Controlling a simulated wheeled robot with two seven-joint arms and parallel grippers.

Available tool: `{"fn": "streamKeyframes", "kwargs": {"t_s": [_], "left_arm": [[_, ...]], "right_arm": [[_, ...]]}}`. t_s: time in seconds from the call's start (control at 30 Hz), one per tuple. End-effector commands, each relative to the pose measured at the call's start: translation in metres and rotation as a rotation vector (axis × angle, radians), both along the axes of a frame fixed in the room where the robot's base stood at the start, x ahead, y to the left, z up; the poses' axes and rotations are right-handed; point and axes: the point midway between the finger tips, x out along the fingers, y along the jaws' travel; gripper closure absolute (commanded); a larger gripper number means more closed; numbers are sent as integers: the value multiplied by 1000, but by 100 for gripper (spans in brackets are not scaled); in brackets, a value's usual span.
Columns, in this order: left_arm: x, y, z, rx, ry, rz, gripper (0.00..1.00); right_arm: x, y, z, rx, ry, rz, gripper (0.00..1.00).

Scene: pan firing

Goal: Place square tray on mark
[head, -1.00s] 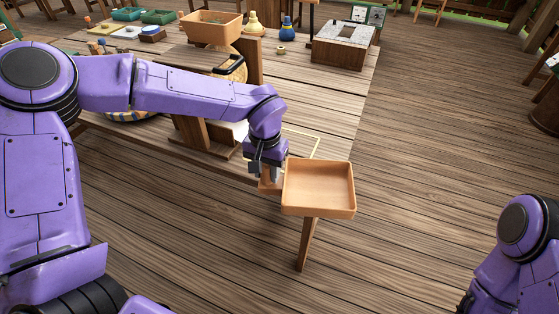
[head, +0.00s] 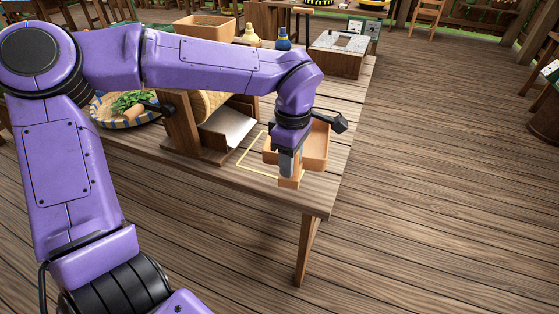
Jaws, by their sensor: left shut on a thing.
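The square tray (head: 316,148) is orange-brown with raised walls and a tab handle (head: 289,183) on its near side. My left gripper (head: 289,170) is shut on this handle. The tray is at the right part of the table top, partly hidden behind my left wrist. Whether it touches the table I cannot tell. The mark is a thin pale yellow outline (head: 252,169) on the table, just left of the tray; its right part is hidden by the gripper and tray. My right gripper is not in view.
The wooden table (head: 322,187) ends just right of the tray. A wooden stand (head: 182,125) with a white sheet (head: 229,131) is left of the mark. A round basket with greens (head: 128,107) is further left. A stone-topped box (head: 338,54) stands at the back right.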

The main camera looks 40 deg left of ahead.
Motion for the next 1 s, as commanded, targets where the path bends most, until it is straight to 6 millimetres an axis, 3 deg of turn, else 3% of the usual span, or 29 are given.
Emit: {"fn": "streamKeyframes", "kwargs": {"t_s": [0.1, 0.27, 0.47, 0.6, 1.0], "left_arm": [[-5, 4, 4, -6, -2, 171, 100], [11, 23, -3, -6, 3, 226, 100], [53, 65, -28, -6, 5, 225, 100], [73, 86, -61, -5, 6, 221, 100], [91, 105, -108, -5, 5, 215, 100]], "right_arm": [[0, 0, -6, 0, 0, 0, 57], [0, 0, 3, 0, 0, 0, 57], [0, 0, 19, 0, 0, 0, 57], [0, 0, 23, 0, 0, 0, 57], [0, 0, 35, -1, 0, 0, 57]]}}
